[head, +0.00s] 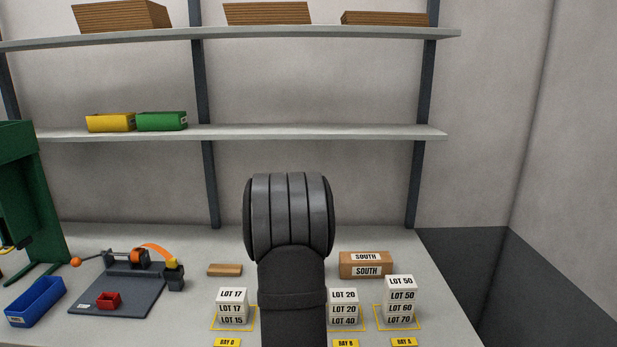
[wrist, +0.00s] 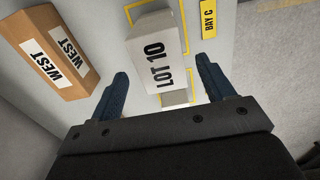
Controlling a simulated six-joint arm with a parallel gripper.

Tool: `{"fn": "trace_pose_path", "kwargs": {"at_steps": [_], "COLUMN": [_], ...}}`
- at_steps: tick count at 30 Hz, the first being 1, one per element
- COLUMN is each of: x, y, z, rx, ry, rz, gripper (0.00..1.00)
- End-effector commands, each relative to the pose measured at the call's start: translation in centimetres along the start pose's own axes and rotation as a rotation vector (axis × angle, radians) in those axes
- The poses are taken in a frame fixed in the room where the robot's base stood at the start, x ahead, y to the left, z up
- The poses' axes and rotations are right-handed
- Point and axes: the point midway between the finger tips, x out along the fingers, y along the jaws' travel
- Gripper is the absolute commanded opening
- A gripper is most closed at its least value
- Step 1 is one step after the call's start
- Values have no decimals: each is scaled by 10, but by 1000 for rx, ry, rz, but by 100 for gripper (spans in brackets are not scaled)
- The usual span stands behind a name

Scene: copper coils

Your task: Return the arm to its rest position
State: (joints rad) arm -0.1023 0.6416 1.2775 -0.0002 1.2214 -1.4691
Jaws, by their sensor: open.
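My arm (head: 290,220) rises in the middle front of the head view, and its dark links hide my gripper there. In the wrist view my gripper (wrist: 162,71) is open, with its two blue fingers well apart and nothing held between them. A white LOT 10 box (wrist: 158,50) shows beyond the gap between the fingers, inside yellow floor marks by the BAY C label (wrist: 208,20). Part of another pale box (wrist: 175,98) shows beside it. How far the fingertips are from the box I cannot tell.
White lot stacks stand in Bay D (head: 231,305), Bay B (head: 343,306) and Bay A (head: 400,300). Brown SOUTH boxes (head: 366,265) sit behind. A brown WEST box (wrist: 48,52) shows in the wrist view. A winding jig (head: 120,290) and blue bin (head: 36,302) are left.

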Motion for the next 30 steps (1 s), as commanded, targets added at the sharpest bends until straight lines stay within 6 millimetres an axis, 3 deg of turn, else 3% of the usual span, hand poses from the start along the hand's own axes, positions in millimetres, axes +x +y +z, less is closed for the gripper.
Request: {"fn": "trace_pose_path", "kwargs": {"at_steps": [7,25,30], "x": [36,-90,-52], "y": [-1,0,-1], "z": [0,0,0], "rx": [1,0,0], "ry": [-1,1,-1], "rz": [-4,3,-6], "gripper": [74,74,74]}}
